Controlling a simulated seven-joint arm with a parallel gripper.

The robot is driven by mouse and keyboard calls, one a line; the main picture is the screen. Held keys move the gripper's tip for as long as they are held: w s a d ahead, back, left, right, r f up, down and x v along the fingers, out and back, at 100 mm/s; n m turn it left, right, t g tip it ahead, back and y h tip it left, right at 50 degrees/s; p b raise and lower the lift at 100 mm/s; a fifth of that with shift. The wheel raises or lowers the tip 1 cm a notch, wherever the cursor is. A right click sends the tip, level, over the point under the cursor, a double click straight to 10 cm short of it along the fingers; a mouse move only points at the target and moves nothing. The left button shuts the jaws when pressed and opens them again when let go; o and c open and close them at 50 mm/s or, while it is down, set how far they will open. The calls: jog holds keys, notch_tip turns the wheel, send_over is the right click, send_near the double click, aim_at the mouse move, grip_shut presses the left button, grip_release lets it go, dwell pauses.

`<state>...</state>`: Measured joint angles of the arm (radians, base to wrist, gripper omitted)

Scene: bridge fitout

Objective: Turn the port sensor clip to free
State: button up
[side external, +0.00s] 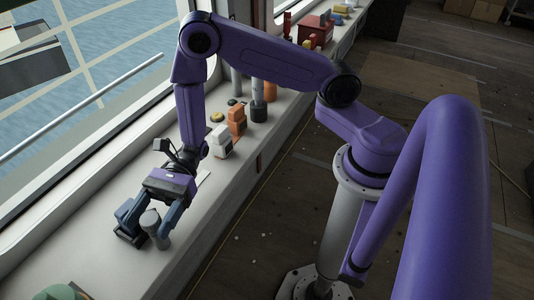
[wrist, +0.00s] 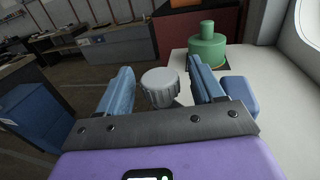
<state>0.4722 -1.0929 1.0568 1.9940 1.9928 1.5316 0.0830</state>
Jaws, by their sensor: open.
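A grey round knob (side external: 152,222) with a ribbed rim stands at the near part of the white sill. I cannot tell for sure whether it is the port sensor clip; no label or mark of its setting is readable. My gripper (side external: 148,239) points down over it with its blue fingers apart. In the wrist view the knob (wrist: 160,88) shows between the two fingers of my gripper (wrist: 160,69), with a gap at each side. A blue block (wrist: 240,96) sits just outside the right finger. The knob's base is hidden.
A green stepped cylinder (wrist: 207,46) stands beyond the fingers on the white sill (side external: 85,222). White (side external: 221,141) and orange (side external: 237,119) devices and a dark-based post (side external: 258,105) stand farther along. The window runs along one side; the sill edge drops to the floor.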

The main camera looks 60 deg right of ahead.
aim_at(155, 212)
jog(key=d, duration=0.3)
jog(key=shift+w, duration=0.3)
notch_tip(155, 212, up, 8)
jog(key=f, duration=0.1)
jog(key=s+d+r+n+g+h, duration=0.1)
jog(key=s+d+n+g+h, duration=0.1)
jog(key=s+n+g+h, duration=0.4)
jog(key=s+d+r+n+g+h, duration=0.15)
jog(key=s+n, duration=0.25)
jog(key=s, duration=0.4)
jog(key=s+d+n+t+h, duration=0.1)
jog(key=s+d+n+h, duration=0.3)
jog(key=d+n, duration=0.1)
jog(key=s+d+n+t+h, duration=0.2)
jog(key=s+d+n+h, duration=0.1)
jog(key=d, duration=0.5)
jog(key=shift+s+f+n+h, duration=0.4)
jog(key=shift+n+h, duration=0.45)
jog(key=shift+n, duration=0.45)
